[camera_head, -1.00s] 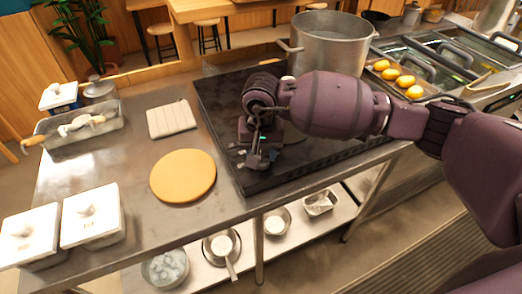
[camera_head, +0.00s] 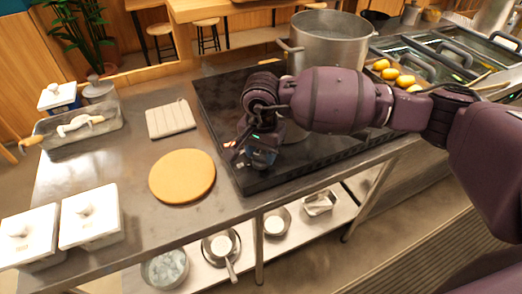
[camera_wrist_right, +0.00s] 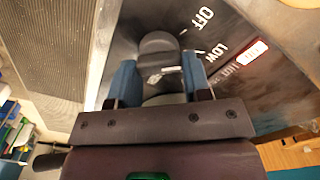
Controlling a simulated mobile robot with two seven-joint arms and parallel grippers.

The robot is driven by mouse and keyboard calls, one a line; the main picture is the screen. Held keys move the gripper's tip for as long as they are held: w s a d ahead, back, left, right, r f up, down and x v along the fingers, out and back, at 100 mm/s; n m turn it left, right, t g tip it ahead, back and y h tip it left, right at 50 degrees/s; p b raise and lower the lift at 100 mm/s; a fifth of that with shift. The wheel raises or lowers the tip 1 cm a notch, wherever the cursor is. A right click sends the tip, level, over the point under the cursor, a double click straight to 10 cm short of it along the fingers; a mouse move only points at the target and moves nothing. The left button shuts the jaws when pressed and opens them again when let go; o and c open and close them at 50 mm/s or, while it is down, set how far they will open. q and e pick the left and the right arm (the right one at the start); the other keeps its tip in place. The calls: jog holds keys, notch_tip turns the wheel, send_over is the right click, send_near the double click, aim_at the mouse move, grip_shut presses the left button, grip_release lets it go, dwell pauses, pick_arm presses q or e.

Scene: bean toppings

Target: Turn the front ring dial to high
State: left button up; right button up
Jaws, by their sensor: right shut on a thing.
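The black cooktop (camera_head: 222,105) sits on the steel counter. My right gripper (camera_head: 255,158) is at its front left edge, and its fingers hide the dial in the head view. In the right wrist view, the dark round dial (camera_wrist_right: 157,48) sits between the blue fingers of my right gripper (camera_wrist_right: 160,78), which is shut on it. An OFF label (camera_wrist_right: 205,17) and a LOW label (camera_wrist_right: 221,49) are printed to the right of the dial, beside a small red-lit label (camera_wrist_right: 251,52). I cannot tell which setting the dial points to. My left gripper is not in view.
A large steel pot (camera_head: 330,48) stands at the back of the cooktop. A round wooden board (camera_head: 182,176) and a beige pad (camera_head: 171,119) lie to the left. White-lidded containers (camera_head: 90,214) stand at the front left. The steel counter between them is clear.

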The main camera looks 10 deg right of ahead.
jog(key=m, duration=0.2)
jog(key=shift+d+r+m, duration=0.1)
jog(key=shift+m, duration=0.3)
jog(key=m, duration=0.2)
jog(key=shift+m+p, duration=0.35)
jog(key=shift+m, duration=0.05)
jog(key=shift+s+m, duration=0.1)
jog(key=shift+m, duration=0.7)
jog(key=m+p, duration=0.2)
jog(key=m, duration=0.4)
jog(key=shift+s+m, duration=0.1)
jog(key=shift+m, duration=0.2)
jog(key=m+p, duration=0.1)
jog(key=m, duration=0.3)
jog(key=shift+s, duration=0.1)
jog(key=shift+m+p, duration=0.4)
jog(key=shift+m, duration=1.1)
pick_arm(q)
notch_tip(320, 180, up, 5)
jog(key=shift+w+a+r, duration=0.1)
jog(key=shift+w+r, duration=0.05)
pick_arm(e)
jog(key=shift+m, duration=0.3)
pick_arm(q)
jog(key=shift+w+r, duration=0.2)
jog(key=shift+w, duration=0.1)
